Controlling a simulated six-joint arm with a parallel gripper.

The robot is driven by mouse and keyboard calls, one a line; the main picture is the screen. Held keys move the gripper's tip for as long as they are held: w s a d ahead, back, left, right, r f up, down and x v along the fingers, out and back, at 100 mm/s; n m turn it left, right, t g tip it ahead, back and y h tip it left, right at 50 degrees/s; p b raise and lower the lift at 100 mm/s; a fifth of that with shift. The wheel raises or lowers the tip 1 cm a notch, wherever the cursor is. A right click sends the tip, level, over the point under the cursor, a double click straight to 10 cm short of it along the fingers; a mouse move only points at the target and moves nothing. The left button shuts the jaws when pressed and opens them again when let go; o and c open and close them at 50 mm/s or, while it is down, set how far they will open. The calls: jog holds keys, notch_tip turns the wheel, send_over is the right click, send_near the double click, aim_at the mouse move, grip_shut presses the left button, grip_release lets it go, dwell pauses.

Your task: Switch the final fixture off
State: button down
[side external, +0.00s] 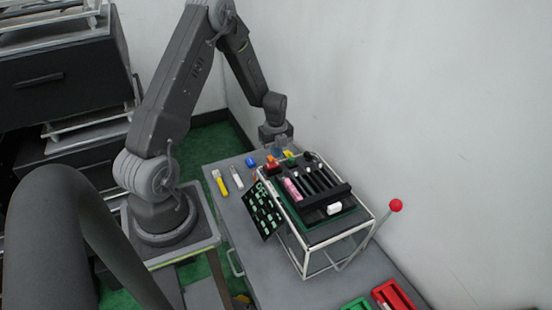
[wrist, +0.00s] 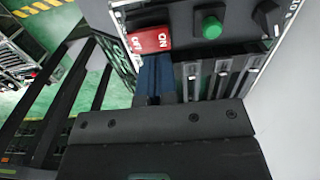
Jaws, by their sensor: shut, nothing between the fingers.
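A red rocker switch (wrist: 150,41) marked OFF at its left end and ON at its right end sits on a dark panel in the wrist view. In the side view my gripper (side external: 278,152) is above the far end of the fixture panel (side external: 325,232). The frames do not show which fixture is the final one.
A green button (wrist: 212,27) and a black knob (wrist: 266,18) are right of the switch. Several slider slots (wrist: 222,76) lie below them. A white frame (side external: 306,262) surrounds the panel. A red-ball lever (side external: 396,205) rises at right; red (side external: 393,297) and green trays stand in front.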

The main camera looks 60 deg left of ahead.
aim_at(272, 165)
jog(key=shift+f, duration=1.6)
jog(key=shift+f, duration=0.25)
jog(key=shift+s, duration=0.1)
jog(key=shift+s+r, duration=0.3)
jog(key=shift+s, duration=0.35)
notch_tip(272, 165, up, 14)
